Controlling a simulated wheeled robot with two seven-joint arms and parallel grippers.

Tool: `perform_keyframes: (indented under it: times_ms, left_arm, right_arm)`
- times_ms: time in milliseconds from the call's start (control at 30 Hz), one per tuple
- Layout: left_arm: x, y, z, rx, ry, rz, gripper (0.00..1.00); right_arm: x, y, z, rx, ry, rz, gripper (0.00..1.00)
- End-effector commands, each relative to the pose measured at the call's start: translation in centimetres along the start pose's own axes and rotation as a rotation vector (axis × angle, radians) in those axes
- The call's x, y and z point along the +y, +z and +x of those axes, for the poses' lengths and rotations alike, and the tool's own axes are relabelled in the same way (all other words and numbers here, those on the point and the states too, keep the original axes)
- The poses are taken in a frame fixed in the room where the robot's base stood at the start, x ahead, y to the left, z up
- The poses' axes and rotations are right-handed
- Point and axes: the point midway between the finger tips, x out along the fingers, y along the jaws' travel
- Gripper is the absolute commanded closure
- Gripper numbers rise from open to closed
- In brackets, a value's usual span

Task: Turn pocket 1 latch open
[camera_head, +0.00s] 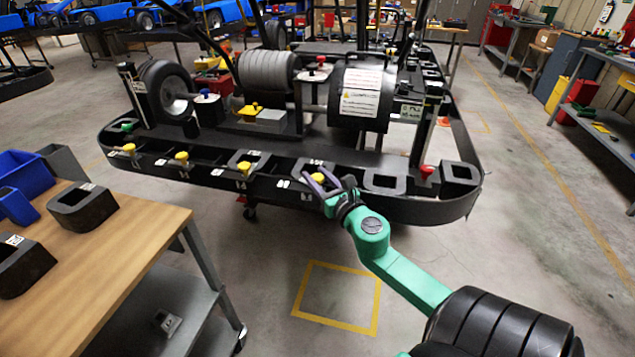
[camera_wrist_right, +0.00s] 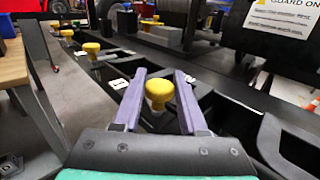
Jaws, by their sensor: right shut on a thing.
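A yellow latch knob (camera_head: 318,179) stands on the front rail of the black kart frame (camera_head: 455,208), right of the rail's middle. My right gripper (camera_head: 322,184) reaches it from the front and is shut on it. In the right wrist view the yellow knob (camera_wrist_right: 159,90) sits between the two purple fingers of the right gripper (camera_wrist_right: 160,78). The latch under the knob is mostly hidden. More yellow knobs (camera_head: 243,168) line the rail to the left, each beside a pocket with a white label. The labels are too small to read surely. My left gripper is out of view.
A red knob (camera_head: 427,171) and black open blocks (camera_head: 383,182) sit on the rail right of the gripper. A wooden table (camera_head: 120,265) with black blocks and blue bins (camera_head: 22,168) stands at the left. The floor in front of the kart is clear.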

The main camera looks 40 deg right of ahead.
Motion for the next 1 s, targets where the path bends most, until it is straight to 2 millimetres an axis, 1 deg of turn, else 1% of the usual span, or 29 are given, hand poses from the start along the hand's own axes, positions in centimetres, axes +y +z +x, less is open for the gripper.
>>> perform_keyframes:
  times_ms: [33, 100, 300, 433, 667, 1000]
  left_arm:
    - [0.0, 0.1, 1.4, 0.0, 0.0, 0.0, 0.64]
    - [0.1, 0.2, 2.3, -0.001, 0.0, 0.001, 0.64]
    - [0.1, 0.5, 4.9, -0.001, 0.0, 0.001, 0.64]
    - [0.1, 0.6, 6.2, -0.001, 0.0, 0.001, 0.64]
    - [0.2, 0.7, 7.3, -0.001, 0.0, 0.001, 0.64]
    - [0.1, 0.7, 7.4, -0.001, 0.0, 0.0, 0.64]
  right_arm:
    - [-0.1, -0.8, 0.0, 0.0, 0.039, -0.003, 1.0]
    - [-0.1, -0.8, 0.0, 0.0, 0.096, -0.003, 1.0]
    - [-0.1, -0.8, 0.0, -0.001, 0.245, -0.002, 1.0]
    - [-0.1, -0.6, 0.0, -0.001, 0.319, -0.001, 1.0]
    - [-0.1, -0.3, 0.0, 0.0, 0.396, 0.001, 1.0]
    - [0.0, -0.1, 0.0, 0.0, 0.417, 0.001, 1.0]
